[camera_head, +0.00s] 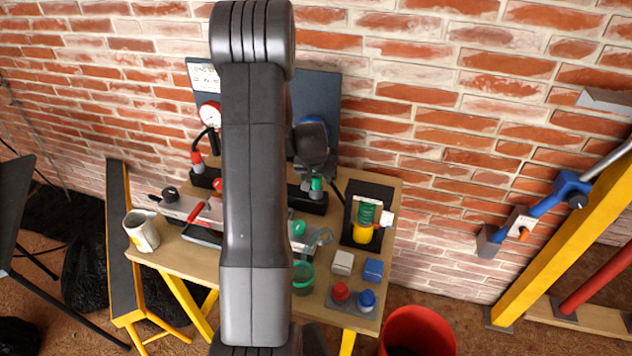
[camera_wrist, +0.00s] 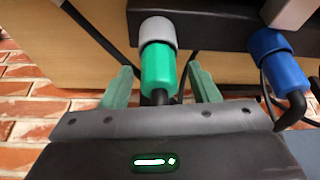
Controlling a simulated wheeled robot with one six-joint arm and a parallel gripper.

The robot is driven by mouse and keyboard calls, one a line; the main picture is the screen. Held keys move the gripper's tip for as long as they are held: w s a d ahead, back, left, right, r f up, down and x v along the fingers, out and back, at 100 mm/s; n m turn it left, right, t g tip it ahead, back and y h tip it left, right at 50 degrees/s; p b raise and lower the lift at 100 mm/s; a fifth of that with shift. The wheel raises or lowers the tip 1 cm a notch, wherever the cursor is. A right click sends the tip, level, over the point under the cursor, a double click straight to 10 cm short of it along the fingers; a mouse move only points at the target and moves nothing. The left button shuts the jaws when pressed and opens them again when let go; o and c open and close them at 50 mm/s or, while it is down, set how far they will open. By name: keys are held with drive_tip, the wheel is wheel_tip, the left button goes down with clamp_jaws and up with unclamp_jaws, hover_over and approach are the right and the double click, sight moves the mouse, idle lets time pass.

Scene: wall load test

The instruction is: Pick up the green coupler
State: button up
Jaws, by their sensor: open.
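The green coupler (camera_wrist: 158,70) is in the middle of the wrist view, with a grey collar (camera_wrist: 157,31) at its far end and a black hose at its near end. My gripper (camera_wrist: 160,72) is open, with one pale green finger on each side of the coupler. Gaps show between the fingers and the coupler. In the head view a small green coupler (camera_head: 316,184) shows at a black block (camera_head: 315,202), just right of my arm. My arm hides much of the bench middle there, and I cannot make out my fingers.
A blue coupler (camera_wrist: 281,66) with its own hose is to the right in the wrist view. The wooden bench (camera_head: 190,262) holds a mug (camera_head: 141,231), a gauge (camera_head: 210,115), a green cup (camera_head: 303,277) and small blocks. A red bucket (camera_head: 418,332) stands at front right; a brick wall (camera_head: 440,130) is behind.

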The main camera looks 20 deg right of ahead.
drive_tip(key=c, duration=1.1)
drive_tip(key=shift+o, duration=0.2)
drive_tip(key=shift+r+b, duration=0.65)
drive_tip(key=shift+r, duration=4.35)
